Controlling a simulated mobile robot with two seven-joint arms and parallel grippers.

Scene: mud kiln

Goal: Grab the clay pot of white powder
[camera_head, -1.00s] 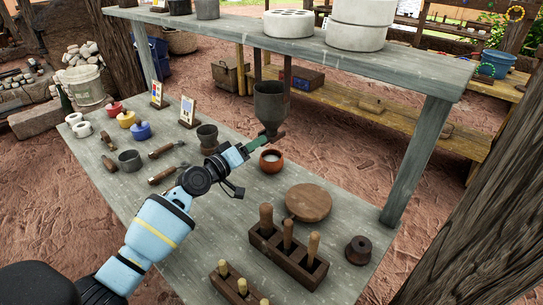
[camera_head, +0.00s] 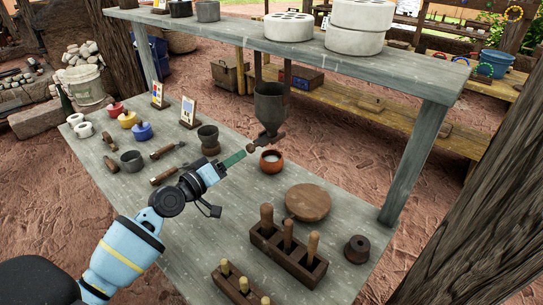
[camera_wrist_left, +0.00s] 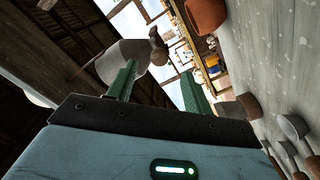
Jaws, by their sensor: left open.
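The clay pot of white powder (camera_head: 271,166) is a small reddish-brown round pot with white contents at its open top. It stands upright on the grey table, below and just beside the hanging funnel. It also appears at the top of the left wrist view (camera_wrist_left: 207,14), partly cut off by the frame. My left gripper (camera_head: 235,158) is just left of the pot in the head view, apart from it. Its green fingers (camera_wrist_left: 160,82) are spread with nothing held between them. My right gripper does not show.
A dark metal funnel (camera_head: 270,105) hangs under the upper shelf (camera_head: 240,32), close to the gripper. A round wooden board (camera_head: 308,202) and a wooden tool block (camera_head: 290,262) are nearer. A dark cup (camera_head: 208,138) and several tools lie to the left.

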